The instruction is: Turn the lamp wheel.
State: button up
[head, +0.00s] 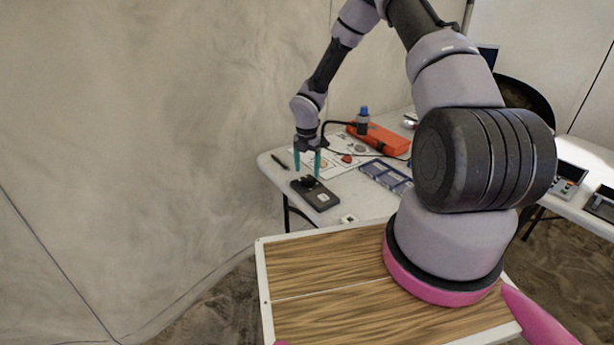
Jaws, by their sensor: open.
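My gripper (307,163) has two teal fingers that point down and stand apart, with nothing seen between them. It is above the back end of a small dark device (323,197) on the white table. The device has a small light square on its top and a black raised part (307,182) at its back end, right below the fingers. I cannot tell whether the fingers touch that part. No lamp wheel can be made out for certain at this size; the black raised part may be it.
Behind lie a printed sheet (338,150), an orange case (378,139), a blue-capped bottle (363,121) and a blue compartment tray (386,176). A dark pen-like item (280,165) lies left of the gripper. A small white item (348,218) lies near the table's front edge.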

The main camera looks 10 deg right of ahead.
aim_at(307, 178)
jog(key=shift+f, duration=1.7)
grip_shut()
